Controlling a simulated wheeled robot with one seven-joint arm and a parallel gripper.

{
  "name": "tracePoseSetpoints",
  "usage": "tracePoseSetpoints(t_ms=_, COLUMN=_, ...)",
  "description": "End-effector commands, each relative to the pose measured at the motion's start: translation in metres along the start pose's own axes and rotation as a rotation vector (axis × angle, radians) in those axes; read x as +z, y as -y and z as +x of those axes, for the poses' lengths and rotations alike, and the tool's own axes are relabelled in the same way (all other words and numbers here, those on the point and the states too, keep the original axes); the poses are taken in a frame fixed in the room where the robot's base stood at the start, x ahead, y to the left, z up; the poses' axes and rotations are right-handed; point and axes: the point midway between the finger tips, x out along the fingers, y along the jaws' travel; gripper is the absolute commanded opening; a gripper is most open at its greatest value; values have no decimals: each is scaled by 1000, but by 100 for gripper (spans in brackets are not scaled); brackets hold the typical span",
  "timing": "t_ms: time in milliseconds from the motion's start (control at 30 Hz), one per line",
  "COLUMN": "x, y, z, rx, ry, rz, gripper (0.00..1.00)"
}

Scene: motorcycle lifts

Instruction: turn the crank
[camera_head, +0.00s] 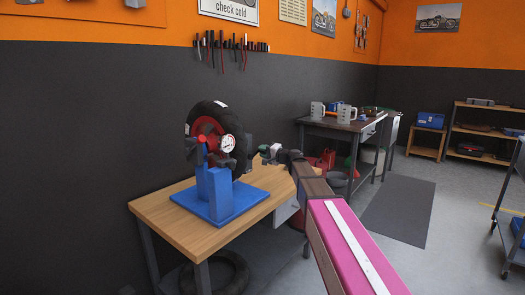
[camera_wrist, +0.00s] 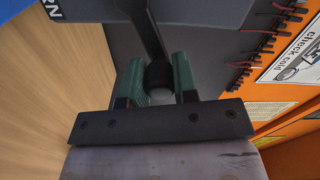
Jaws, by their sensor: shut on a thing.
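A motorcycle wheel (camera_head: 205,112) with a black tyre and red hub stands on a blue stand (camera_head: 214,190) on a wooden table. A round white dial (camera_head: 228,144) faces me at the hub. My arm reaches in from the lower right, with my gripper (camera_head: 263,154) just right of the wheel. In the wrist view, the green fingers of my gripper (camera_wrist: 158,75) are closed around the dark round grip at the end of the crank's arm (camera_wrist: 147,30). A dark panel with the white letters "RN" (camera_wrist: 52,8) lies behind. The crank is mostly hidden in the head view.
The wooden table (camera_head: 160,212) has bare top around the stand. A tyre (camera_head: 232,270) lies beneath it. A dark workbench (camera_head: 330,127) with mugs stands farther back. Tools (camera_head: 228,43) hang on the wall behind. A wheeled cart (camera_head: 510,215) stands at the right edge.

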Motion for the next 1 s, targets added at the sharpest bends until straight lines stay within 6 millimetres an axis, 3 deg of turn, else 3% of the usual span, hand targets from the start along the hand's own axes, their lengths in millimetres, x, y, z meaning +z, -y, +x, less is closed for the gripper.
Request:
tracePoseSetpoints(t_ms=600, x=5, y=-35, z=-1, rx=-1, ry=-6, rz=583, gripper=0)
tracePoseSetpoints(t_ms=1000, x=14, y=-49, z=-1, rx=-2, ry=-8, rz=873, gripper=0)
